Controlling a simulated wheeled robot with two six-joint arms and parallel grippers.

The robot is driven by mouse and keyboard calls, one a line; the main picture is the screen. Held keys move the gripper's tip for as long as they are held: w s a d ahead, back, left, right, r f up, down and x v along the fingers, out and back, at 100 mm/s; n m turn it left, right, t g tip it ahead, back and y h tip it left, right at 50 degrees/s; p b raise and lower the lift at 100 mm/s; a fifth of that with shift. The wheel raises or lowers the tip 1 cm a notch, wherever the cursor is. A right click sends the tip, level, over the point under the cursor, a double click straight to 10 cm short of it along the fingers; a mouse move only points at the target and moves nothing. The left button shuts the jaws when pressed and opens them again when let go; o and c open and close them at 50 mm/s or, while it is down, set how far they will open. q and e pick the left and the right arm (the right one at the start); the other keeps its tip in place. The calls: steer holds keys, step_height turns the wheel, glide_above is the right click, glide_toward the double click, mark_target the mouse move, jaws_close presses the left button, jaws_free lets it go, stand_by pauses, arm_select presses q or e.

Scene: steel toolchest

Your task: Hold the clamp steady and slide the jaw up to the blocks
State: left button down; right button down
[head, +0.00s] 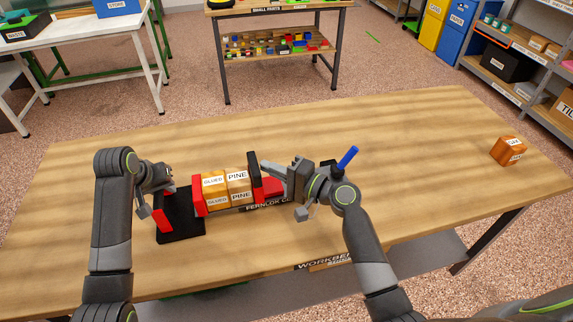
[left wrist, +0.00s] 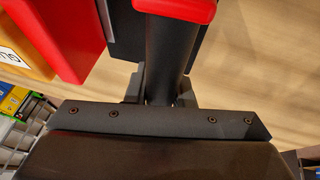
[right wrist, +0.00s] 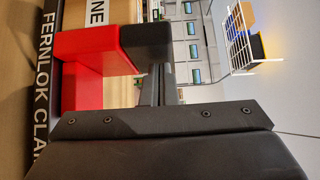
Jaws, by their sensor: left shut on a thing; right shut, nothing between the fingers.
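The clamp lies on the workbench, its dark lettered bar (head: 262,206) running left to right. Its fixed red jaw (head: 198,196) stands left of the stacked wooden blocks (head: 226,187), labelled GLUED and PINE. The black-and-red sliding jaw (head: 272,188) stands right at the blocks' right side; I cannot tell whether it touches them. My left gripper (head: 168,192) is shut on the clamp's dark, red-topped handle (left wrist: 162,50) at the left end. My right gripper (head: 276,168) is shut and empty, its fingertips against or very close to the sliding jaw's black part (right wrist: 147,45).
An orange wooden block (head: 508,150) sits at the workbench's (head: 420,150) far right. Another table with small parts (head: 275,42) stands behind.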

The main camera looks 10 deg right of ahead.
arm_select(q)
steer(key=shift+s+d+f, duration=0.1)
steer(key=shift+s+f, duration=0.1)
steer(key=shift+f, duration=0.15)
arm_select(e)
steer(key=shift+d, duration=0.3)
steer(key=d, duration=0.2)
steer(key=s+d, duration=0.1)
steer(key=d, duration=0.1)
steer(key=shift+d+f, duration=0.1)
steer(key=shift+d, duration=0.2)
steer(key=v, duration=0.8)
steer(key=shift+s, duration=0.25)
steer(key=shift+d, duration=0.1)
